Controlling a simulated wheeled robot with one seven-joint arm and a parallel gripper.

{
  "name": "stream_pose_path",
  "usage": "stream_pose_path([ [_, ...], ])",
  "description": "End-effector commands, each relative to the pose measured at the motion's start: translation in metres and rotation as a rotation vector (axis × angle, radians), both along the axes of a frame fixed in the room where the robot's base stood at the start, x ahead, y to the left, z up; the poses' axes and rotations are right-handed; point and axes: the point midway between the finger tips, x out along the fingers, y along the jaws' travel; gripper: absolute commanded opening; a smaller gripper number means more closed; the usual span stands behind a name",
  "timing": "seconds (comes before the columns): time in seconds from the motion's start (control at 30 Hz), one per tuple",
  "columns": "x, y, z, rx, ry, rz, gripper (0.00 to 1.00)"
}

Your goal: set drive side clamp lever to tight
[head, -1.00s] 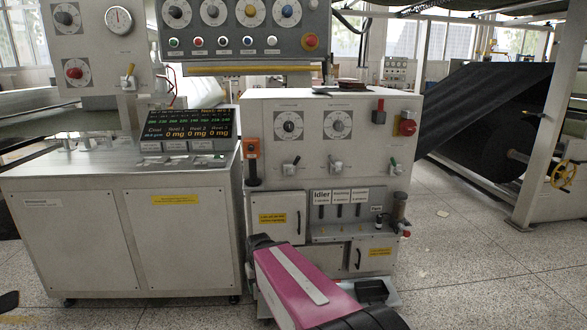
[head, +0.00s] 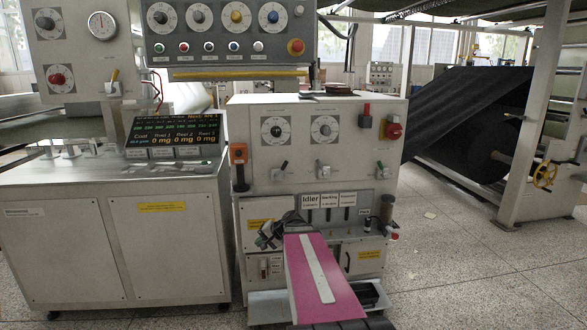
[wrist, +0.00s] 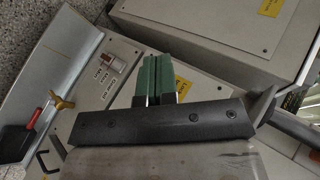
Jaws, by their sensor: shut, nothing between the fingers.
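My gripper (head: 265,240) is in front of the lower left of the grey cabinet in the head view, at the end of my pink arm. In the wrist view its two green fingers (wrist: 153,80) are together and empty.
Several small levers stand on the cabinet's upper face, such as a left one (head: 281,170) and a middle one (head: 323,170). An orange-topped handle (head: 239,155) hangs at its left edge. The wrist view shows a brass wing knob (wrist: 62,102) and a red-handled scoop (wrist: 25,135).

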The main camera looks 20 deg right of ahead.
Motion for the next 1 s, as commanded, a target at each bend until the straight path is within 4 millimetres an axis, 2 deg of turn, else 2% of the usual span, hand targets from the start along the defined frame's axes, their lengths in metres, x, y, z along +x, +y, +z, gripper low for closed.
stream_pose_path([
  [0.03, 0.011, -0.017, 0.012, 0.054, -0.032, -0.049, 0.00],
  [0.1, 0.022, -0.038, 0.030, 0.135, -0.080, -0.114, 0.00],
  [0.17, 0.031, -0.057, 0.046, 0.204, -0.124, -0.168, 0.00],
  [0.3, 0.047, -0.108, 0.086, 0.362, -0.227, -0.296, 0.00],
  [0.43, 0.054, -0.160, 0.123, 0.505, -0.328, -0.409, 0.00],
  [0.6, 0.054, -0.222, 0.164, 0.660, -0.442, -0.526, 0.00],
  [0.7, 0.051, -0.247, 0.180, 0.724, -0.490, -0.572, 0.00],
  [0.8, 0.048, -0.263, 0.190, 0.765, -0.519, -0.599, 0.00],
  [1.0, 0.046, -0.272, 0.196, 0.790, -0.536, -0.615, 0.00],
])
